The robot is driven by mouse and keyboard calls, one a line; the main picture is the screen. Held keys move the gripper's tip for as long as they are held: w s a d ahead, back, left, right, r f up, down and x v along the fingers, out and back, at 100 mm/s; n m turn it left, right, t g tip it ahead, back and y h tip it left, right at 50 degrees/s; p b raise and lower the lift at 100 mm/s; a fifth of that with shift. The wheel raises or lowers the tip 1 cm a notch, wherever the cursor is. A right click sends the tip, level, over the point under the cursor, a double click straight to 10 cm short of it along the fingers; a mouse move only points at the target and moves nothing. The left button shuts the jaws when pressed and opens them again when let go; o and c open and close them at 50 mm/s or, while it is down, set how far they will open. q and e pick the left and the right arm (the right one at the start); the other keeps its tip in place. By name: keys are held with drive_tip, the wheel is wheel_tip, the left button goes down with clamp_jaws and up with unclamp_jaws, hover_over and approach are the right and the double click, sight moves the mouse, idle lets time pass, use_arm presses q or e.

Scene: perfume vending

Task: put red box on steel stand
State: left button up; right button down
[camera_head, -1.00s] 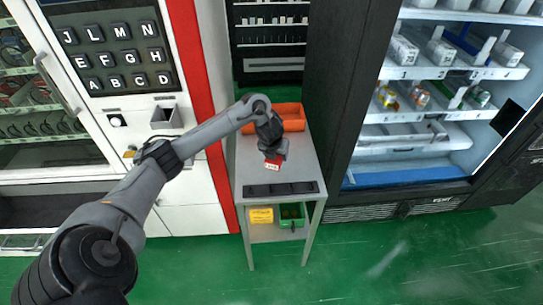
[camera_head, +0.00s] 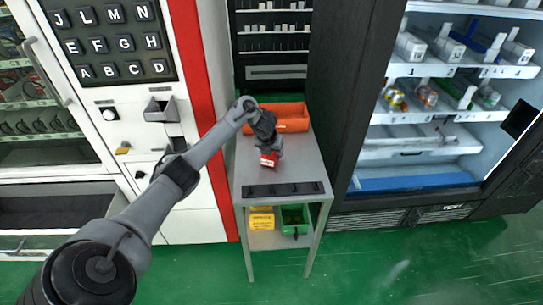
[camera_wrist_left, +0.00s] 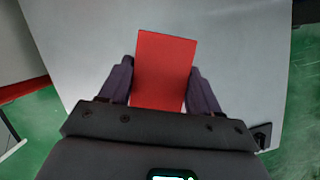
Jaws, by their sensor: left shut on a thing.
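The red box (camera_head: 269,159) is held by my left gripper (camera_head: 267,150) over the top of the steel stand (camera_head: 300,165). In the left wrist view the red box (camera_wrist_left: 163,70) sits between the two fingers of my left gripper (camera_wrist_left: 162,82), which are shut on its sides. The grey top of the steel stand (camera_wrist_left: 235,70) lies behind and below it. I cannot tell whether the box touches the surface. My right gripper is not in view.
An orange bin (camera_head: 290,117) stands at the back of the stand's top. A dark strip (camera_head: 285,189) runs along its front edge. A yellow bin (camera_head: 261,219) and a green bin (camera_head: 295,218) sit on the lower shelf. Vending machines flank the stand.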

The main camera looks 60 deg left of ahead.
use_arm(q)
drive_tip(key=shift+f, duration=0.7)
drive_tip(key=o, duration=1.1)
drive_tip(key=shift+r, duration=0.1)
drive_tip(key=p+v, duration=0.7)
drive_tip(key=v, duration=0.4)
drive_tip(key=shift+a, duration=0.1)
drive_tip(key=shift+s+d+r+p, duration=0.25)
drive_tip(key=shift+r+p, duration=0.15)
drive_tip(key=shift+p, duration=0.1)
drive_tip(key=shift+r, duration=0.1)
